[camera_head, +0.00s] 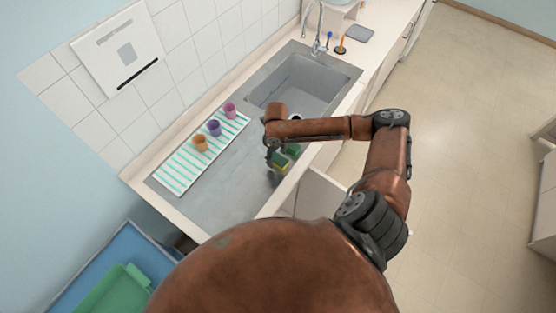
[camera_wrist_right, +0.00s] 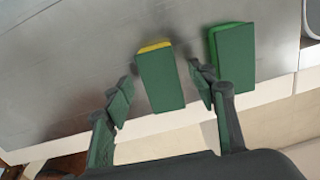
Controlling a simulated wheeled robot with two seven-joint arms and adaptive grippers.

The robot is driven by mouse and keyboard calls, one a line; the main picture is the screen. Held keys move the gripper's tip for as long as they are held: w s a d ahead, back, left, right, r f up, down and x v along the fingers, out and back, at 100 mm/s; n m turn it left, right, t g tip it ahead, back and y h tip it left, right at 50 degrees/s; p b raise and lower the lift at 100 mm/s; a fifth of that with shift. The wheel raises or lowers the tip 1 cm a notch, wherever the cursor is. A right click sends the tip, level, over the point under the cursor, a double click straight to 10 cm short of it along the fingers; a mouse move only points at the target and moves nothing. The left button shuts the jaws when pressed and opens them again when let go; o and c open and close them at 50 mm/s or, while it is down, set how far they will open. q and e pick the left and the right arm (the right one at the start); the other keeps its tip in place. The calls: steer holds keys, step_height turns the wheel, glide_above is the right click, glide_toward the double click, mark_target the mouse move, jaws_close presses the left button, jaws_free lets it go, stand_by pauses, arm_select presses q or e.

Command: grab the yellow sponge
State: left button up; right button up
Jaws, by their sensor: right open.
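The yellow sponge (camera_head: 281,163) has a green top and a yellow edge. It lies on the steel counter, below my right gripper (camera_head: 273,158). In the right wrist view the yellow sponge (camera_wrist_right: 161,80) shows its green face and a yellow strip along its far edge. The right gripper's fingers (camera_wrist_right: 160,85) are open, one to each side of it in the picture, with gaps on both sides. I cannot tell how far above the counter the fingertips are. My left gripper is in neither view.
A green sponge (camera_wrist_right: 232,56) lies just right of the yellow one, close to the right finger. A striped mat (camera_head: 185,168) holds orange, purple and pink cups. The sink (camera_head: 295,80) is behind. The counter's front edge is near the sponges.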

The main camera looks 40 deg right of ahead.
steer(key=shift+f, duration=0.8)
steer(key=shift+c, duration=0.3)
steer(key=c, duration=0.8)
steer(key=shift+r, duration=0.15)
